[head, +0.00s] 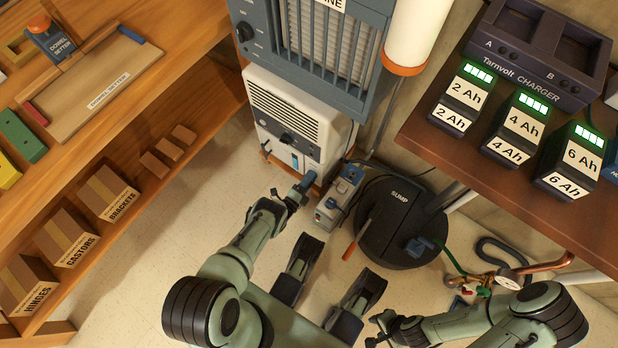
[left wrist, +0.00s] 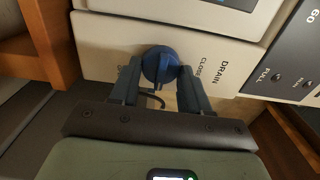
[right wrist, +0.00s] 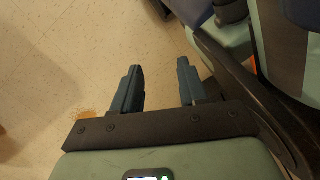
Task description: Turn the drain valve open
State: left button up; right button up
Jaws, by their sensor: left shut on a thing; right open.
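The drain valve is a round blue knob (left wrist: 159,66) on a cream panel marked DRAIN and CLOSE in the left wrist view. A second label on its left is mostly hidden by a finger. My left gripper (left wrist: 157,80) is shut on the knob, one finger on each side. In the head view, my left gripper (head: 292,199) reaches the lower front of the white dehumidifier-like unit (head: 295,120). My right gripper (right wrist: 158,75) is open and empty above the bare floor. It also shows low in the head view (head: 374,330).
A grey pump box (head: 338,196) and the round black SUMP lid (head: 405,215) stand right of the left gripper. A wooden shelf (head: 150,120) is at left. A brown bench (head: 440,140) with batteries is at right. Bare floor (head: 180,230) lies between.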

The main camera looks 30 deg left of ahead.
pick_arm(q)
jog(key=shift+s+a+f, duration=0.1)
jog(key=shift+s, duration=0.05)
jog(key=o, duration=0.7)
jog(key=shift+o, duration=0.2)
jog(key=s+a+p, duration=0.1)
jog(key=s+p, duration=0.3)
jog(key=s, duration=0.9)
jog(key=shift+s, duration=0.15)
pick_arm(e)
jog(key=w+a+r+t, duration=0.1)
jog(key=w+r+t, duration=0.2)
jog(key=w+r, duration=0.2)
jog(key=w, duration=0.3)
jog(key=shift+n, duration=0.3)
